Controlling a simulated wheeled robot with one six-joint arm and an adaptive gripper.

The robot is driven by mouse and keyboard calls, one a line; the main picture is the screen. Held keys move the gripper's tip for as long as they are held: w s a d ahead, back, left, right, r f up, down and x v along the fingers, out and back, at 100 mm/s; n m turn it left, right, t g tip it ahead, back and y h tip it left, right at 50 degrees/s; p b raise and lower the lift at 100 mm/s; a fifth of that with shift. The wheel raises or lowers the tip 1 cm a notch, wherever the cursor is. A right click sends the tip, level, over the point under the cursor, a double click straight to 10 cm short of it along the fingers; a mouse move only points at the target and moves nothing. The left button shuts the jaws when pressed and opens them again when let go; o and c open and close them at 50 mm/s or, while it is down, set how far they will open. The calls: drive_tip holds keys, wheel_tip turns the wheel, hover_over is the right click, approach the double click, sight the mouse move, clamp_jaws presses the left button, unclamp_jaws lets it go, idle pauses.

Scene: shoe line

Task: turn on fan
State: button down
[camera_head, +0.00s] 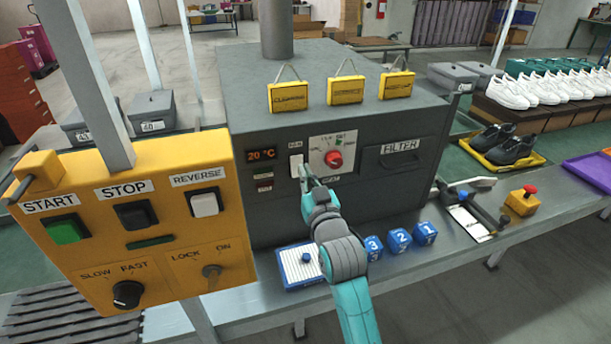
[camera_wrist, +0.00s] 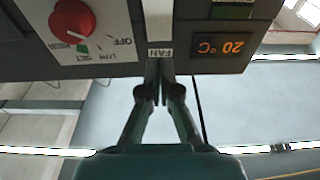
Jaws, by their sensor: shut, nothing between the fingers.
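The dark grey machine (camera_head: 350,185) carries a white FAN switch (camera_head: 296,165) under a FAN label (camera_head: 295,145). The label also shows upside down in the wrist view (camera_wrist: 160,52). My gripper (camera_head: 305,172) is shut and empty, its fingertips at the lower right of the switch. In the head view it partly covers the switch, and I cannot tell if they touch. In the wrist view my gripper (camera_wrist: 161,80) points at the panel just beside the FAN label. The switch's position is not clear.
A red knob (camera_head: 334,159) sits right of the switch on a dial plate. A display (camera_head: 261,154) reads 20 °C. A yellow control box (camera_head: 150,255) stands at left. Blue numbered cubes (camera_head: 398,240) and a blue-edged tray (camera_head: 289,281) lie on the bench below.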

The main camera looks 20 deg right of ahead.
drive_tip(key=s+r, duration=0.1)
drive_tip(key=s, duration=0.8)
drive_tip(key=shift+r, duration=0.35)
drive_tip(key=shift+s+f, duration=0.15)
drive_tip(key=s+f+g, duration=0.3)
drive_tip(key=s+f, duration=1.5)
drive_tip(key=s, duration=0.1)
drive_tip(key=s+f+g, duration=0.2)
drive_tip(key=s+f, duration=0.1)
drive_tip(key=s, duration=2.2)
drive_tip(key=shift+s, duration=0.35)
drive_tip(key=shift+d+f, duration=0.1)
